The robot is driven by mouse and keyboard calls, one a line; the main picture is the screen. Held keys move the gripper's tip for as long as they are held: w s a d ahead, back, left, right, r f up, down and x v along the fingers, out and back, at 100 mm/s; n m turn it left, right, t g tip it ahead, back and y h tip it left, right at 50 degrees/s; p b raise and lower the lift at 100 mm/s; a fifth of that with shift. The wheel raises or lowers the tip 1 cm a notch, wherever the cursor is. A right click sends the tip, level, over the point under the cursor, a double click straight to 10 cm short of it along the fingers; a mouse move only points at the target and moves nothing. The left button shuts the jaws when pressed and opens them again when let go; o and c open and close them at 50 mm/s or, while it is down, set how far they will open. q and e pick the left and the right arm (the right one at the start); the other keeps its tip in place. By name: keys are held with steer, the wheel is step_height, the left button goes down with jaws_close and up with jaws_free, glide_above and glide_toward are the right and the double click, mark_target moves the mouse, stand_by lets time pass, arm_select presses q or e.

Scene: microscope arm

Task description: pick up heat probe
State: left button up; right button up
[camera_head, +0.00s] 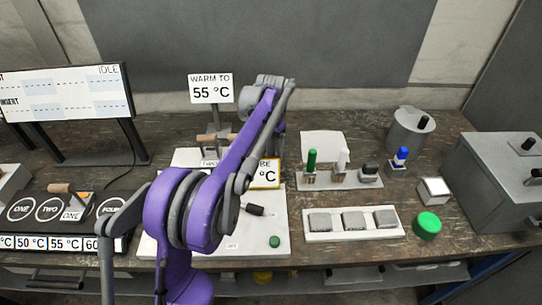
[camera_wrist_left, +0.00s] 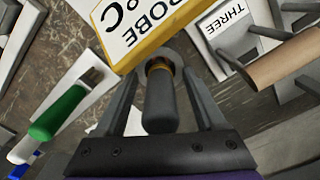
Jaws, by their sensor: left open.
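The heat probe's dark grey handle (camera_wrist_left: 161,105) with a copper-coloured collar shows in the left wrist view, beside the yellow-framed sign (camera_wrist_left: 130,25) reading "PROBE °C". My left gripper (camera_wrist_left: 160,70) is open, with one finger on each side of the handle. I cannot tell whether either finger touches it. In the head view, my purple and grey left arm covers the probe and the fingertips; the yellow-framed sign (camera_head: 265,174) partly shows beside the arm. My right gripper is not in view.
A rack with a green marker (camera_head: 312,160) stands right of the arm, with a tray of grey blocks (camera_head: 353,222) in front. In the wrist view, a wooden handle (camera_wrist_left: 280,62) lies close on the right near a "THREE" label. A "WARM TO 55 °C" sign (camera_head: 211,88) stands behind.

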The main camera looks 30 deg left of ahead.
arm_select(q)
jaws_close()
stand_by(0.3)
